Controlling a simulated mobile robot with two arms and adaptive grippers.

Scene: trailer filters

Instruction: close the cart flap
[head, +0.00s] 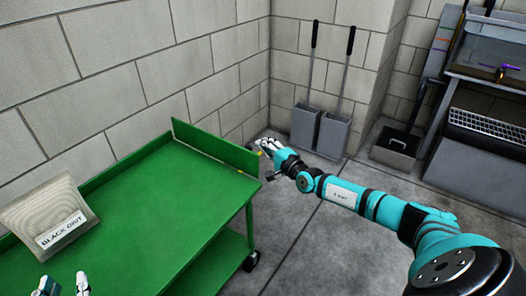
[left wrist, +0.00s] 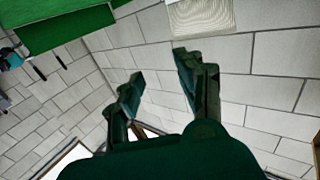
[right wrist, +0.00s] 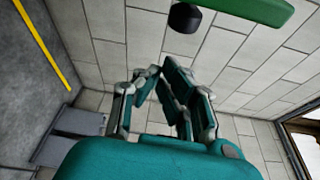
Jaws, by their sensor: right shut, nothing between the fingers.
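The green cart (head: 150,195) stands along the wall. Its flap (head: 212,145) is a green panel standing up along the far short edge of the top; its exact tilt is hard to tell. My right gripper (head: 266,146) is shut and empty, close beside the flap's right end; whether it touches is unclear. The right wrist view shows its fingertips (right wrist: 160,72) together below a green cart part (right wrist: 250,9). My left gripper (head: 64,287) is open and empty near the cart's near left part; its spread fingers show in the left wrist view (left wrist: 158,65).
Two grey long-handled dustpans (head: 320,130) stand in the corner. A dark bin (head: 396,147) and a workbench (head: 490,125) are at the right. Floor right of the cart is clear.

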